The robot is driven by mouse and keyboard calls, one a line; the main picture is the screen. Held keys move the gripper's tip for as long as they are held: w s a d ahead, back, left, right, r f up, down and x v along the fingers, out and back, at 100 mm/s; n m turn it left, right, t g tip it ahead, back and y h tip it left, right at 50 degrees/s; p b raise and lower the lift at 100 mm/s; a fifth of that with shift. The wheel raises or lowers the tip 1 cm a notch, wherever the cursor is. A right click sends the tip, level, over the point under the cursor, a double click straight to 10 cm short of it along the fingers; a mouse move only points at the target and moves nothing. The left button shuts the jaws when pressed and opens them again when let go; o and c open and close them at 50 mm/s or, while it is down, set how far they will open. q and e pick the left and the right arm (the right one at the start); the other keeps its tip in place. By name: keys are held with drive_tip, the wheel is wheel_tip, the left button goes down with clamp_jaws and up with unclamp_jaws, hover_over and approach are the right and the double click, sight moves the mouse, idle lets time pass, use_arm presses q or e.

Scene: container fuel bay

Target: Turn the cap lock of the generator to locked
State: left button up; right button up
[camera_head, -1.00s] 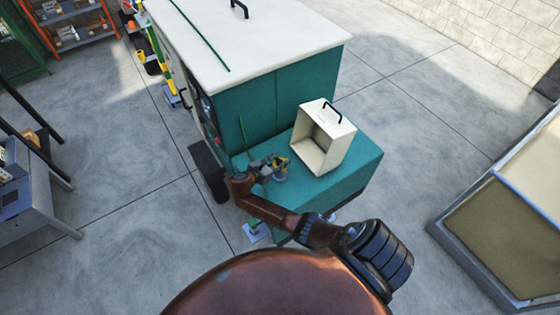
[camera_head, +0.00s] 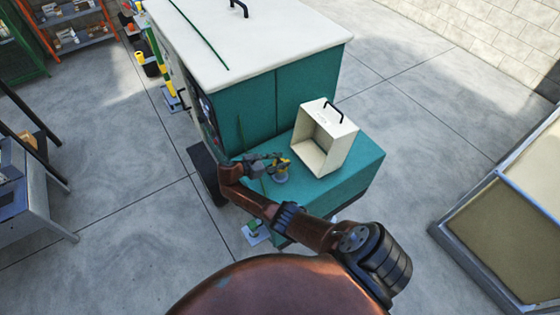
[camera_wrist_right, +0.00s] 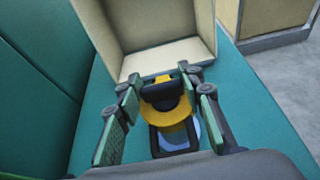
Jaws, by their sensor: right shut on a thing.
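The generator (camera_head: 283,107) is a large teal cabinet with a white top, and a lower teal deck (camera_head: 345,184) juts out at its near end. On this deck sits the yellow fuel cap (camera_head: 284,164) with a dark lock piece on it. In the right wrist view the yellow cap (camera_wrist_right: 178,110) and its black lock bar (camera_wrist_right: 160,93) lie between my fingers. My right gripper (camera_head: 278,163) is over the cap, its fingertips (camera_wrist_right: 161,88) shut on the lock bar at both sides. The exact lock angle is hard to read. My left gripper is out of view.
An open cream box-shaped cover (camera_head: 343,137) with a black handle stands on the deck right beside the cap. A grey-framed bin (camera_head: 468,262) stands at the right, a grey bench (camera_head: 35,205) at the left. Open concrete floor lies between them.

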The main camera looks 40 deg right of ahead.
drive_tip(key=shift+d, duration=0.1)
drive_tip(key=o, duration=1.2)
drive_tip(key=v, duration=1.2)
